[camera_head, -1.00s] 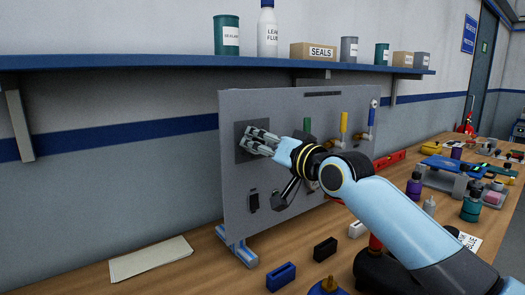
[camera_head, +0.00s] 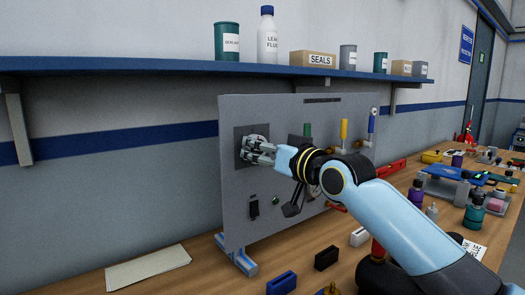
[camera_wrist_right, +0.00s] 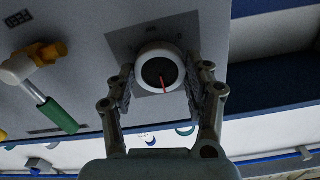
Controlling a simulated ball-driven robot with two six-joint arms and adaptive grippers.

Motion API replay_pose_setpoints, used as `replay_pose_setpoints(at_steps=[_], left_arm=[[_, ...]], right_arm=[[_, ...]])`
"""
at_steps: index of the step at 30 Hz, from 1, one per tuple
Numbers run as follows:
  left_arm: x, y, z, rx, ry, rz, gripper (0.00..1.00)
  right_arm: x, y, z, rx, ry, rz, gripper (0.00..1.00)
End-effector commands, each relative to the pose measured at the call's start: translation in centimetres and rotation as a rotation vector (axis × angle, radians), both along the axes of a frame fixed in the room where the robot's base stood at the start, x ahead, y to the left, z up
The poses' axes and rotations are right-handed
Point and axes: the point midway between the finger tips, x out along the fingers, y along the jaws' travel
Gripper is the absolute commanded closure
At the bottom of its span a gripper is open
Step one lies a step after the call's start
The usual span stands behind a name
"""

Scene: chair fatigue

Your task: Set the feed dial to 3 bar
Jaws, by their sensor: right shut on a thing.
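The feed dial (camera_wrist_right: 159,72) shows in the right wrist view as a round knob with a pale rim, a dark face and a red pointer. It sits on a dark square plate (camera_wrist_right: 118,38) on the grey upright panel (camera_head: 285,115). The red pointer points toward the lower edge of that view. My right gripper (camera_head: 256,150) is at the plate in the head view, its fingers on either side of the dial and shut on it. The fingers hide most of the dial in the head view. The scale marks are too small to read. My left gripper is out of view.
Green, yellow and blue-handled valves (camera_head: 343,131) stand to the right on the panel. A black switch (camera_head: 253,208) is below the plate. A blue shelf (camera_head: 150,64) with containers runs above. Blue and black blocks (camera_head: 326,253) lie on the bench in front.

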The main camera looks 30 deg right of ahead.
Motion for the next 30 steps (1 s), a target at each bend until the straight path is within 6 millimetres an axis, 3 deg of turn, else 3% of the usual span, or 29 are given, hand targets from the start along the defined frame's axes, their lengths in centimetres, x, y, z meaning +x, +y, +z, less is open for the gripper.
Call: replay_pose_setpoints(at_steps=[4,5,10,20,23,30], left_arm=[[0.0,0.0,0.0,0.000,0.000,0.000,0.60],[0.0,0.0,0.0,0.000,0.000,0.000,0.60],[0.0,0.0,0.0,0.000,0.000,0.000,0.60],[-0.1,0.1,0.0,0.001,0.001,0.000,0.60],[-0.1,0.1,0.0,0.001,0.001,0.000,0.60],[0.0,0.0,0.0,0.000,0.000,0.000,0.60]], right_arm=[[0.0,0.0,-0.2,0.000,0.005,0.000,0.81],[0.0,0.0,-0.2,0.000,0.005,0.000,0.45],[0.0,0.0,-0.1,0.001,0.003,0.000,0.24],[-0.5,-0.1,-0.1,-0.001,0.002,-0.001,0.24],[-1.7,-0.3,-0.2,-0.003,0.003,0.000,0.24],[-7.3,-1.1,-0.2,-0.009,0.006,0.001,0.24]])
